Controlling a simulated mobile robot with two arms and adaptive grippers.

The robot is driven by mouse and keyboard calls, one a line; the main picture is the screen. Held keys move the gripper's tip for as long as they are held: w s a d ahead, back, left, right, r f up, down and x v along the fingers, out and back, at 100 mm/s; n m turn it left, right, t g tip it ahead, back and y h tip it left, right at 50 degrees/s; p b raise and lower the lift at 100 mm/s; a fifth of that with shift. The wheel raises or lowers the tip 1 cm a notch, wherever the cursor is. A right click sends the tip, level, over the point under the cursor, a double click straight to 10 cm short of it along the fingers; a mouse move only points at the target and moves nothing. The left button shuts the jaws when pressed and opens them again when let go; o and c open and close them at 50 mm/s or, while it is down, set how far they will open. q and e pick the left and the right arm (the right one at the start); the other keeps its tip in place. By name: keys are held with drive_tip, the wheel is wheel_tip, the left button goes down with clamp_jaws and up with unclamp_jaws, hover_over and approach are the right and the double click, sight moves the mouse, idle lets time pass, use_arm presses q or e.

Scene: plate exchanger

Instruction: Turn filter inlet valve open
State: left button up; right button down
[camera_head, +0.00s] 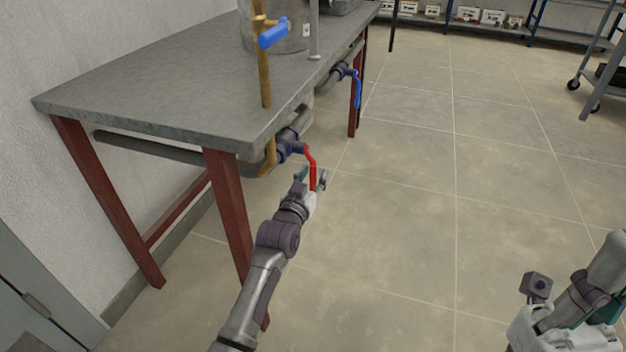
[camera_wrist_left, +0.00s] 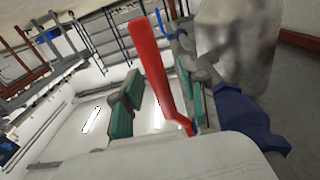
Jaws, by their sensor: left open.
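A red valve handle (camera_head: 311,165) hangs down from a blue valve body (camera_head: 290,146) on the grey pipe under the table's edge. No label shows which valve is the filter inlet valve. My left gripper (camera_head: 313,182) is at the lower part of this handle, with its jaws open. In the left wrist view the red handle (camera_wrist_left: 158,70) runs between the two teal-padded fingers (camera_wrist_left: 155,100), with gaps visible on both sides. The blue valve body (camera_wrist_left: 245,115) is at the right there. My right gripper (camera_head: 530,328) is only partly in view at the bottom right; its fingers cannot be made out.
A grey table (camera_head: 170,85) on red legs stands at left. A blue lever (camera_head: 273,33) is on a brass pipe above it, and another blue-handled valve (camera_head: 357,88) is farther along the edge. The tiled floor (camera_head: 430,200) to the right is clear; a cart (camera_head: 600,80) stands far right.

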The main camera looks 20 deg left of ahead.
use_arm(q)
drive_tip(key=shift+c, duration=0.2)
clamp_jaws()
idle(0.3)
